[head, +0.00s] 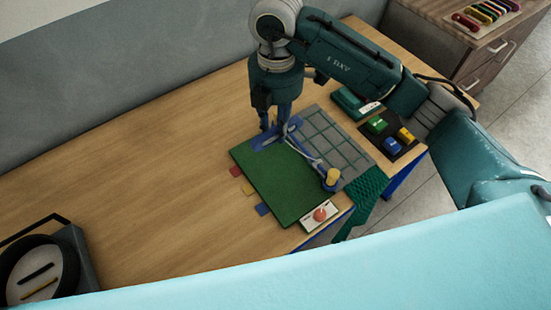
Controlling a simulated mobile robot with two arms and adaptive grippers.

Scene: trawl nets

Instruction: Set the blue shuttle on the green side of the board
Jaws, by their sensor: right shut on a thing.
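The board has a plain green side (280,182) and a grey gridded side (330,137). A pale cord runs from near the shuttle to a yellow-topped spool (333,176) near the board's right edge. My left gripper is out of view.
A dark mat (402,153) with green, blue and yellow blocks lies to the right. Red, yellow and blue tabs line the green side's left edge. A card with a red button (320,214) is at the front. The table's left half is mostly clear.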

